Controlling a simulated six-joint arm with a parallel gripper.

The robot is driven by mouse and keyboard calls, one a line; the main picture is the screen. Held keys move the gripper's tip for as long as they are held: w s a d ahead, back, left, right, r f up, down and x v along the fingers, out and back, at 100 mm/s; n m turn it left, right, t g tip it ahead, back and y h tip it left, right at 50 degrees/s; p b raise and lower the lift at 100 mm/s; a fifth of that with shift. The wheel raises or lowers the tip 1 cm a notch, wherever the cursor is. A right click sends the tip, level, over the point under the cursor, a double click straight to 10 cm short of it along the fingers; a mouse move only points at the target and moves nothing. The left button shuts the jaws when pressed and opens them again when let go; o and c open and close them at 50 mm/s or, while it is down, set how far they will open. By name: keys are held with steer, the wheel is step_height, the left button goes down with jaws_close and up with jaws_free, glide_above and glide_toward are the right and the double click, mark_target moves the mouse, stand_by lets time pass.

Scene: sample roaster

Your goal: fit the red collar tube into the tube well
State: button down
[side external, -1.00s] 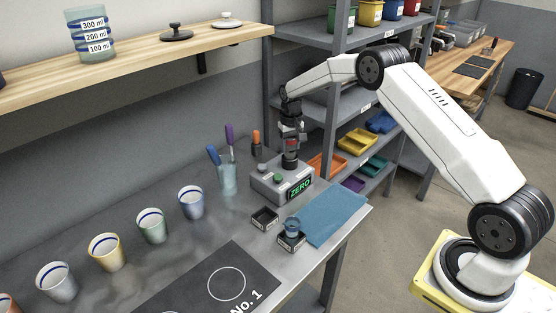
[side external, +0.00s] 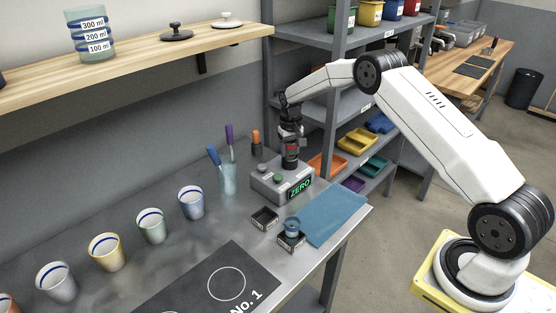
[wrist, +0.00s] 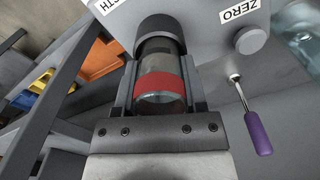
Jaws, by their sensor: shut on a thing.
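The red collar tube (wrist: 160,92) is clear with a red band and sits between the two fingers of my gripper (wrist: 160,82). My gripper is shut on it. In the side view my gripper (side external: 291,150) is above the grey machine, with a bit of the red collar (side external: 292,147) showing. The tube well (wrist: 158,27) is a dark round socket on the machine. The tube's far end lines up with it and meets its rim in the wrist view. I cannot tell how deep the tube sits in it.
The grey machine (side external: 268,187) has a green ZERO display (side external: 300,188) and knobs. A clear holder (side external: 228,180) with tools stands left of it. Small dark trays (side external: 265,218) and a blue mat (side external: 336,217) lie in front. Several cups stand at left.

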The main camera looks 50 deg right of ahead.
steer(key=shift+f, duration=0.4)
steer(key=shift+c, duration=0.3)
jaws_free()
steer(key=shift+f, duration=0.1)
step_height(320, 180, up, 8)
stand_by(0.5)
steer(key=shift+f, duration=0.1)
stand_by(0.4)
